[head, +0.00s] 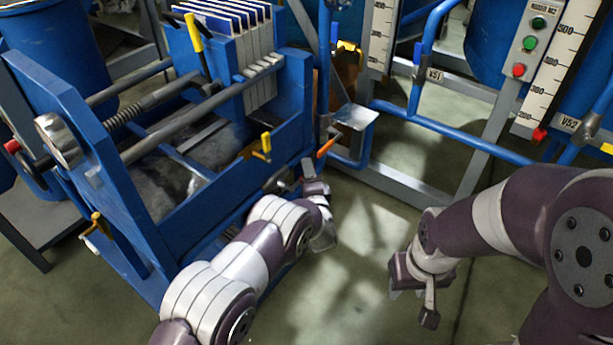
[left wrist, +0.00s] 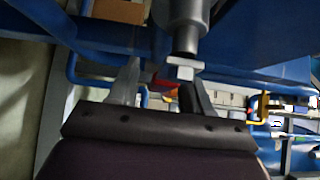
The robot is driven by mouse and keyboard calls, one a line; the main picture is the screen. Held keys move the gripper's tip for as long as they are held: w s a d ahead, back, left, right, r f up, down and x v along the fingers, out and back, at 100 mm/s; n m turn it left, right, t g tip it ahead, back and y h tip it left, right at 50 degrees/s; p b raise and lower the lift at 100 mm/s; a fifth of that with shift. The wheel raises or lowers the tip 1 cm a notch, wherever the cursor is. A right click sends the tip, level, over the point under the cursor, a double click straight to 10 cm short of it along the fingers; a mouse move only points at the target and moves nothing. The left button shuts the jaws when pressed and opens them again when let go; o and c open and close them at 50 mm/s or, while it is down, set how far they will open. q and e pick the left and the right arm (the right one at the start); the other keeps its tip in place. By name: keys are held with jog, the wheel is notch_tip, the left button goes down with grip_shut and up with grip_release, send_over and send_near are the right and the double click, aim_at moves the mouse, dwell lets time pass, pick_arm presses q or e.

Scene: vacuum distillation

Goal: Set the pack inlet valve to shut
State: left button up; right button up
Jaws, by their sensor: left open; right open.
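A lever with an orange-red handle (head: 325,148) stands at the right end of the blue press. I take it for the pack inlet valve, but no label on it is readable. My left gripper (head: 309,170) is open just below and left of this handle. In the left wrist view, a metal pipe fitting with a hex nut (left wrist: 183,70) hangs in front of the open fingers (left wrist: 160,95). A small red part (left wrist: 166,86) shows between the fingers; I cannot tell whether they touch it. My right gripper (head: 411,298) is open and empty above the floor.
The blue press frame (head: 120,190) with plates (head: 255,75) fills the left. It carries yellow levers (head: 265,147) (head: 95,226). Blue pipe rails (head: 440,125), a grey post with buttons (head: 519,70) and white scales stand at the back right. The floor between my arms is clear.

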pick_arm(q)
jog(key=shift+w+a, duration=0.1)
jog(key=shift+w, duration=0.7)
grip_shut()
